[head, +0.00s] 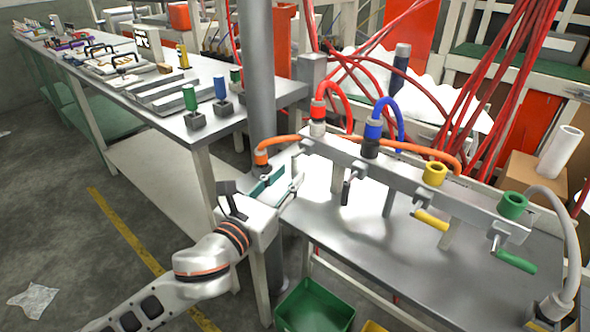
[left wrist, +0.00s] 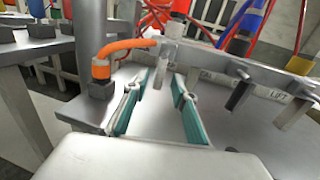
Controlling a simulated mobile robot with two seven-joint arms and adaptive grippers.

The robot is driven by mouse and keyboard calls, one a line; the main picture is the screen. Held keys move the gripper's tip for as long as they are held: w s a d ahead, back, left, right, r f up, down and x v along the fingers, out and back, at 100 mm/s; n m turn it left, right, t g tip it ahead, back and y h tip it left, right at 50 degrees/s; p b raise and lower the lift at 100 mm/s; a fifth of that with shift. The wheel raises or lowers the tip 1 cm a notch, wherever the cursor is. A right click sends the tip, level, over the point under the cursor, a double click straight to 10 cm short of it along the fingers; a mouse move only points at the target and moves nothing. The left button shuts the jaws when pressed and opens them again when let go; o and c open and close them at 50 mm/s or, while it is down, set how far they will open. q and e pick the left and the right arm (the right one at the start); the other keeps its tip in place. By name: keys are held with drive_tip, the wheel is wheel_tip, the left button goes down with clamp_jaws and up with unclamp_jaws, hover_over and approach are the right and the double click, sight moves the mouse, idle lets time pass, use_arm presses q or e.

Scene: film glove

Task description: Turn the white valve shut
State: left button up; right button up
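The white valve (left wrist: 169,48) is at the left end of a grey manifold bar (head: 400,178), below a red hose fitting. Its white handle (left wrist: 161,70) points down in the left wrist view. In the head view the handle is small and partly lost among the fingers. My left gripper (head: 278,178) is open, with teal-padded fingers apart; it also shows in the left wrist view (left wrist: 160,88). The handle shows in line with the gap between the fingertips. I cannot tell whether it is between them or just beyond. My right gripper is out of view.
Black (head: 347,190), yellow (head: 431,220) and green (head: 515,262) valve handles lie further right. An orange hose (head: 285,140) and its fitting (left wrist: 101,72) stand close left of the white valve. A grey post (head: 260,70) rises behind. A green bin (head: 315,306) is below.

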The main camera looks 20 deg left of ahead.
sight(292, 171)
use_arm(q)
drive_tip(key=shift+w+d+f, duration=0.1)
drive_tip(key=shift+w, duration=0.5)
drive_tip(key=shift+w+d+f, duration=0.1)
drive_tip(key=shift+w, duration=0.5)
drive_tip(key=shift+w+d+r+b, duration=0.15)
drive_tip(key=shift+w+b, duration=0.15)
drive_tip(key=shift+w, duration=0.35)
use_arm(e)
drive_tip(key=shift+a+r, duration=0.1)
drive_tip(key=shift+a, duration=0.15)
use_arm(q)
clamp_jaws()
